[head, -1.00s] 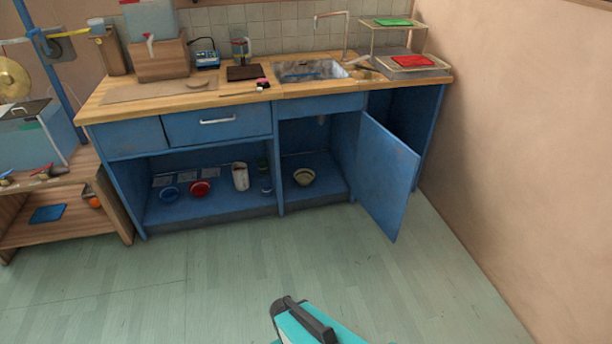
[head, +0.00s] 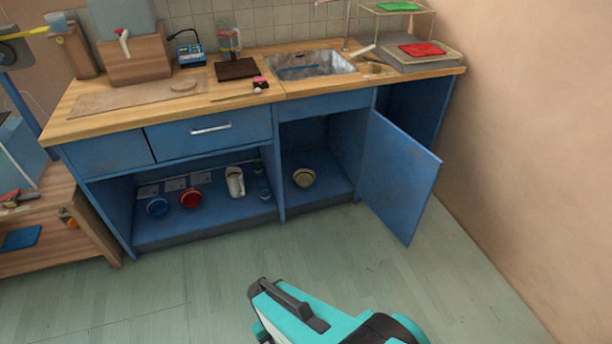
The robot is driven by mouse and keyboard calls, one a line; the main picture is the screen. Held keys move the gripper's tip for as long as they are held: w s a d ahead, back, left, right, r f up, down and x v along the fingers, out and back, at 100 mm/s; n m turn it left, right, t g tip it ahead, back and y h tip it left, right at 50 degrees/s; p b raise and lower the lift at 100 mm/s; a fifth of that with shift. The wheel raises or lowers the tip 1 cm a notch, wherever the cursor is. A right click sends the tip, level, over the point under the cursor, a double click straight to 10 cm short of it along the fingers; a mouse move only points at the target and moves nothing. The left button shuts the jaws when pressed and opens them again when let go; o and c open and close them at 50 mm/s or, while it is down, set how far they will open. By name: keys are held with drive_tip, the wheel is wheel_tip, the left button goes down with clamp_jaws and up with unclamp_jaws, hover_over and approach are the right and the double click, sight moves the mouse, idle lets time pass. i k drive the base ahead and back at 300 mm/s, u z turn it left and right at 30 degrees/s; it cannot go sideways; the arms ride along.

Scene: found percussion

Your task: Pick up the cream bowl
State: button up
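The cream bowl (head: 304,177) sits on the floor of the blue cabinet, in the open compartment under the sink. Nothing covers it in this view. My arm, teal and black, comes in from the bottom right over the floor, well in front of the cabinet and apart from the bowl.
The blue cabinet door (head: 396,181) stands open to the right of the bowl's compartment. A blue bowl (head: 157,207), a red bowl (head: 191,198) and a white container (head: 235,182) stand in the left compartment, beyond a divider. The greenish floor (head: 190,300) before the cabinet is clear.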

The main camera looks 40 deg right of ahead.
sight(304, 178)
drive_tip(key=u, duration=0.05)
drive_tip(key=i, duration=1.35)
